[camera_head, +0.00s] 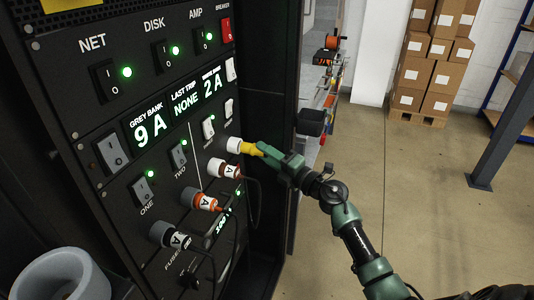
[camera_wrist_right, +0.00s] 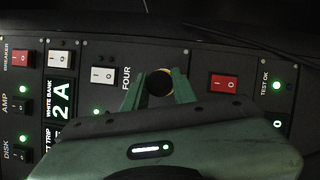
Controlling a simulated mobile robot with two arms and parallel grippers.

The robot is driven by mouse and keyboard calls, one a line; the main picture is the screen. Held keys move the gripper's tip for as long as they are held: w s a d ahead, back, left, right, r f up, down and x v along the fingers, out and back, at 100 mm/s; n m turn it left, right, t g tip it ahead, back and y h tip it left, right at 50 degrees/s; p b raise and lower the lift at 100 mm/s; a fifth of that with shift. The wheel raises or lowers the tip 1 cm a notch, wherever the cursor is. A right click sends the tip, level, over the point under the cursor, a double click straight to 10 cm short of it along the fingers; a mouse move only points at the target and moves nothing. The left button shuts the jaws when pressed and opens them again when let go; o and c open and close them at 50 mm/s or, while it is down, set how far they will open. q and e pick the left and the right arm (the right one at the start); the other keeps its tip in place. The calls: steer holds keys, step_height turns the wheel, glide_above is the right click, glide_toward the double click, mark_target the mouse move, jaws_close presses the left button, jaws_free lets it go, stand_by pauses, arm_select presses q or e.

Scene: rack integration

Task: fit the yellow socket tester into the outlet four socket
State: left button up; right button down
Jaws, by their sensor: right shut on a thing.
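My right gripper (camera_head: 262,149) is shut on the yellow socket tester (camera_head: 248,148) in front of the rack panel. In the head view the tester's panel-side end meets a white round piece (camera_head: 233,145) at the outlet four position; I cannot tell how deep it sits. In the right wrist view the tester (camera_wrist_right: 158,82) shows as a dark round end with a thin yellow rim between the fingertips of my right gripper (camera_wrist_right: 158,92), beside the label FOUR. The outlet four socket is hidden behind it there. My left gripper is not in view.
Several plugs with cables, such as an orange and white one (camera_head: 206,202), stick out of the panel below the tester. Rocker switches and a red breaker (camera_head: 226,30) lie above. Stacked boxes (camera_head: 430,60) stand far back; floor at right is clear.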

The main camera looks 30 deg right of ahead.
mark_target(254, 151)
steer(key=shift+w+a, duration=1.25)
steer(key=shift+w, duration=0.1)
steer(key=c, duration=1.1)
jaws_free()
steer(key=shift+o, duration=0.2)
steer(key=shift+s, duration=0.1)
steer(key=v, duration=0.7)
steer(key=shift+s, duration=0.3)
steer(key=shift+d, duration=0.1)
